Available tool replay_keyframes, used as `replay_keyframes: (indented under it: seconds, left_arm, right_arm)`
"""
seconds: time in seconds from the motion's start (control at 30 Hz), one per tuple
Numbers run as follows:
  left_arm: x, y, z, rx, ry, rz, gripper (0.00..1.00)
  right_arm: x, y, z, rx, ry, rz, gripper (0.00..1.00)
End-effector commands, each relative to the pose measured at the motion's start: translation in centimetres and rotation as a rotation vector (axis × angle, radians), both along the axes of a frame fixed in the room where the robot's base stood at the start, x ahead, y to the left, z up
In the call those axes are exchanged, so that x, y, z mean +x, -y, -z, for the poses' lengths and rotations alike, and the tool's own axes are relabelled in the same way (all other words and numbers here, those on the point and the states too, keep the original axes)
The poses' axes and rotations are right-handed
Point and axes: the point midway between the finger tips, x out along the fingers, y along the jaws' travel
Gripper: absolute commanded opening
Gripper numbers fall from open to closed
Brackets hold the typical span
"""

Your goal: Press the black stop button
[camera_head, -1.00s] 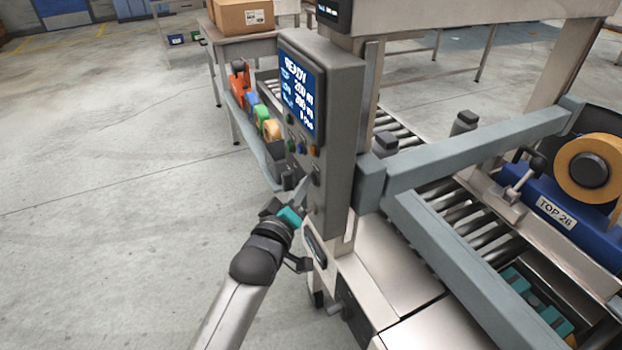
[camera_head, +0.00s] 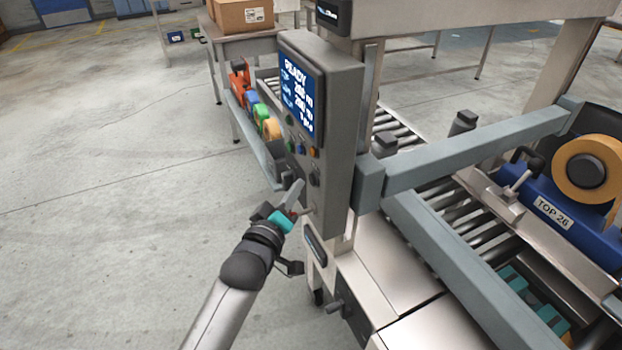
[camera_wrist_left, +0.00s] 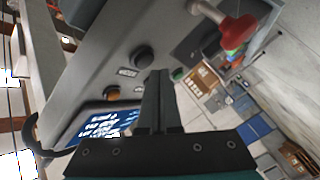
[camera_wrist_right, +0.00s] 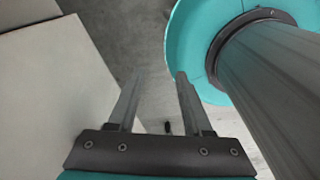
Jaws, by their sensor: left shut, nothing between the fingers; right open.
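The grey control panel (camera_head: 340,130) stands on the machine, with a lit blue screen (camera_head: 300,95) reading READY. The black button (camera_head: 314,177) sits low on its face, below the orange button (camera_head: 314,152). It also shows in the left wrist view as a round black cap (camera_wrist_left: 143,57). My left gripper (camera_head: 297,185) is shut and empty, its tips in front of the panel's lower part. In the left wrist view its fingertips (camera_wrist_left: 158,73) appear just beside the black button; I cannot tell any contact. My right gripper (camera_wrist_right: 156,75) is open and empty.
A red mushroom-shaped knob (camera_wrist_left: 240,28) stands out nearby. Tape rolls (camera_head: 262,115) lie behind the panel. A grey rail (camera_head: 470,150) runs right from it. The floor at left is clear.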

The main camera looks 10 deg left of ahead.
Motion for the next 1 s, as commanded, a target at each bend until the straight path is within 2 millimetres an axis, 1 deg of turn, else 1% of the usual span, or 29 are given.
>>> replay_keyframes:
  seconds: [0.3,0.5,0.67,1.0]
  left_arm:
    - [-1.6,-2.5,-0.2,0.002,-0.001,-0.001,0.0]
    - [-2.6,-3.8,-0.1,0.001,-0.001,-0.001,0.0]
    - [-2.8,-4.2,0.0,0.0,0.0,0.0,0.0]
    - [-2.8,-4.1,0.0,0.0,0.0,0.0,0.0]
  right_arm:
    - [0.0,0.0,-1.5,0.0,0.0,0.0,0.5]
    - [0.0,0.0,-2.1,0.0,0.0,0.0,0.5]
    - [0.0,0.0,-2.1,0.0,0.0,0.0,0.5]
    - [0.0,0.0,-2.1,0.0,0.0,0.0,0.5]
